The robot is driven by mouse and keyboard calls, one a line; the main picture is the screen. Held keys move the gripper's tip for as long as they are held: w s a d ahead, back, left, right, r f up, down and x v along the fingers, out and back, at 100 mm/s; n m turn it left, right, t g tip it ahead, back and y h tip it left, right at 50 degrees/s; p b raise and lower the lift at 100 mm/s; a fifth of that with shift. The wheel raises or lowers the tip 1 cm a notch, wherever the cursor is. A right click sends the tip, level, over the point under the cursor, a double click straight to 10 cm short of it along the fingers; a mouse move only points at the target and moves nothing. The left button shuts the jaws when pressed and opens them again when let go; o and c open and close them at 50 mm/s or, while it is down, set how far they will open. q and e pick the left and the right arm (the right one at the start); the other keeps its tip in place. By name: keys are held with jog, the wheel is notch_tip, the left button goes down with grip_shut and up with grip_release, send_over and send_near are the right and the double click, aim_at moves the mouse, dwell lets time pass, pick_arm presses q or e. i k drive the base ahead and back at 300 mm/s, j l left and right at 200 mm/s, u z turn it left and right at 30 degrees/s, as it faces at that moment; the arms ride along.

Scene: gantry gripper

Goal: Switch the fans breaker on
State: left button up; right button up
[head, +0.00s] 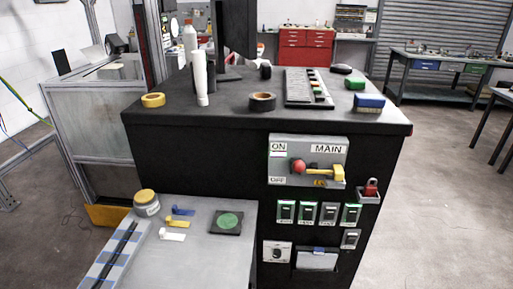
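A black cabinet (200,150) stands in the middle, its front panel facing me. A row of small breakers sits on it: the first (286,211), second (307,212), third (328,213) and fourth (351,214). One more breaker (350,239) is below the fourth. Their labels are too small to read, so I cannot tell which is the fans breaker or how each lever is set. Green marks show at some of them. Above is the grey MAIN switch box (280,168) with a yellow handle (338,173) and a red knob (298,166). Neither gripper is in view.
A rotary switch (277,253) and a grey holder (317,262) are below the breakers. The floor at right is clear.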

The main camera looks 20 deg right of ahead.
aim_at(330, 211)
jog(key=z, duration=1.3)
